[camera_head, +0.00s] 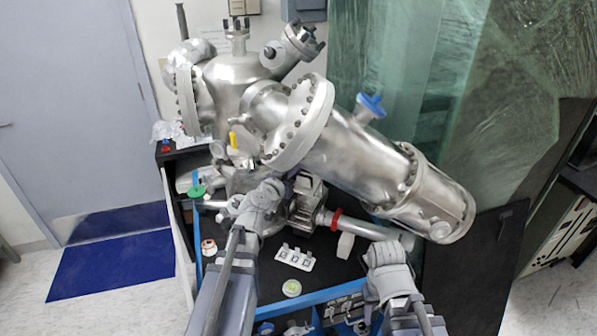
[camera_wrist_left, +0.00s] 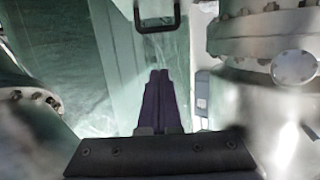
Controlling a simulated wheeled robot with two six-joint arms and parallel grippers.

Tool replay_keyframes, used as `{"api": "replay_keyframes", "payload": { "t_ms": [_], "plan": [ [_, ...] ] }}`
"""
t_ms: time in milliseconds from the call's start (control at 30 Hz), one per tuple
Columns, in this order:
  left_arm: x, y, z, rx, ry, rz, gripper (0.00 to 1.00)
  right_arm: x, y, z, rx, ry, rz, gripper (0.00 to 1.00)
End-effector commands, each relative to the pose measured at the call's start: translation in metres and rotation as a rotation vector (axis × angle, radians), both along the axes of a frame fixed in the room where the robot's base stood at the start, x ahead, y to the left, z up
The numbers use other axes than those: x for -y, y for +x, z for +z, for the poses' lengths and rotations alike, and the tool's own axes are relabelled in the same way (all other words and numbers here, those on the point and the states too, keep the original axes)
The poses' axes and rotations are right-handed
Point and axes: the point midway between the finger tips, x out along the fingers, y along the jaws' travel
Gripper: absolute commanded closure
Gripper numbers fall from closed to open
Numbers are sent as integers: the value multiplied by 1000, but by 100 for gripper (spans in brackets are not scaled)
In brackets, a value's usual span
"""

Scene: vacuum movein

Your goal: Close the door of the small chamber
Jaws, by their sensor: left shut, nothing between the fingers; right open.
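The silver metal chamber (camera_head: 235,85) stands on the bench, with a long bolted cylinder (camera_head: 360,160) reaching down to the right. I cannot tell for certain which part is the small chamber's door. My left gripper (camera_head: 285,180) is just below the cylinder's large flange and appears close to the metalwork. In the left wrist view its dark fingers (camera_wrist_left: 160,95) are together and empty. A dark U-shaped handle (camera_wrist_left: 158,27) lies beyond the fingertips there, apart from them in the picture. My right gripper (camera_head: 387,255) is open, below the cylinder; its fingertips are hard to make out.
A bolted silver flange (camera_wrist_left: 265,32) is close on the right in the left wrist view. Small parts, including a white piece with several slots (camera_head: 294,258), lie on the dark bench top. A translucent green sheet (camera_head: 470,80) stands behind. Floor is open at left.

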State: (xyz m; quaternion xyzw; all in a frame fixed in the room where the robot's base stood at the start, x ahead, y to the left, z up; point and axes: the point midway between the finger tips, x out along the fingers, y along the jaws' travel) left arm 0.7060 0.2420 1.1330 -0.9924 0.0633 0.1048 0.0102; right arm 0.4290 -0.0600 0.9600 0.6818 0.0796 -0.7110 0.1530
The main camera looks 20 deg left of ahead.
Motion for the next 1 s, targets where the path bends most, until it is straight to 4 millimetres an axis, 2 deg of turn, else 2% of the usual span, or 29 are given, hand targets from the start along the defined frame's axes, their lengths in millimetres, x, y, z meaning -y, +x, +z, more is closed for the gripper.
{"api": "replay_keyframes", "payload": {
  "t_ms": [267,567,633,700,833,1000],
  "plan": [
    [4,38,-9,-1,1,-2,100,0,0,-9,0,0,0,50],
    [12,99,-23,0,-1,-2,100,0,0,-23,0,0,0,50],
    [11,78,-36,0,-2,1,100,0,0,-36,0,0,0,50],
    [10,69,-41,0,0,1,100,0,0,-41,0,0,0,50],
    [9,61,-46,0,0,0,100,0,0,-46,0,0,0,50],
    [8,60,-45,0,-1,0,100,0,0,-45,0,0,0,50]
  ]
}}
